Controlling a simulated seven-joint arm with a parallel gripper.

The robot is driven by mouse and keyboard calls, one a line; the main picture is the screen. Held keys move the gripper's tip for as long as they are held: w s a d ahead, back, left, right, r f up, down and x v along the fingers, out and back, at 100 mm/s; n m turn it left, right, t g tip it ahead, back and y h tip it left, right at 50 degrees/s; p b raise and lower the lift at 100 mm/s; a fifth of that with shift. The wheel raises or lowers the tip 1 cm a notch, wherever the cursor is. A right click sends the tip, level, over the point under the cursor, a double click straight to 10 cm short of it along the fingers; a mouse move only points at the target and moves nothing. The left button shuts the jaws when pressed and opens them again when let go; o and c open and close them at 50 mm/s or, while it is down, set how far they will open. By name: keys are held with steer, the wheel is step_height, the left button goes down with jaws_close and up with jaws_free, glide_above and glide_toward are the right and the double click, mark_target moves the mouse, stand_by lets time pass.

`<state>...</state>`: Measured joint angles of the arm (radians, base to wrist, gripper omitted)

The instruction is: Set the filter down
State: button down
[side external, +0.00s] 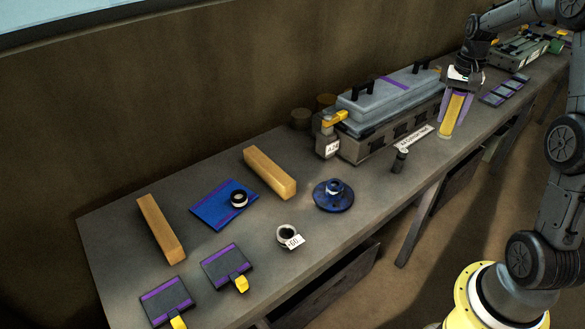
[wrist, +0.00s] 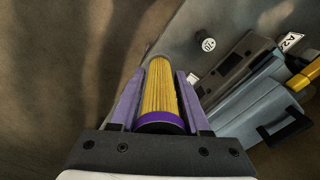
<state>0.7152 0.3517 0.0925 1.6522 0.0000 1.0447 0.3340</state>
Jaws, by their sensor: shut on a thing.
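The filter is a yellow pleated cylinder (side external: 451,122) with a purple band at its upper end. It also shows in the wrist view (wrist: 161,92), lying between the two purple fingers. My gripper (side external: 455,108) is shut on it and holds it roughly upright, pointing down, at the front right of the engine block. In the wrist view my gripper (wrist: 153,98) has one finger along each side of the filter. The filter's lower end is at or just above the bench top; I cannot tell whether it touches.
The grey-blue engine block (side external: 390,108) with a lid stands behind and left of the filter. A small black cylinder (side external: 400,160) stands in front of the block. Dark purple-marked pads (side external: 504,90) lie to the right. The bench (side external: 350,225) has its front edge close by.

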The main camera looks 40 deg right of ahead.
steer(key=w+a+n, duration=0.4)
steer(key=a+n, duration=0.1)
steer(key=a, duration=0.5)
steer(key=w+a+n, duration=0.4)
steer(key=w+a, duration=0.1)
steer(key=a, duration=0.5)
steer(key=w+a+n, duration=0.4)
steer(key=a+n, duration=0.1)
steer(key=a, duration=0.6)
steer(key=shift+w+a+f, duration=0.1)
steer(key=shift+w+f, duration=3.2)
steer(key=shift+w, duration=0.2)
steer(key=shift+w+a+f, duration=0.1)
steer(key=shift+w+f, duration=3.2)
steer(key=shift+w, duration=0.15)
steer(key=shift+f, duration=0.1)
steer(key=shift+c, duration=1.9)
jaws_free()
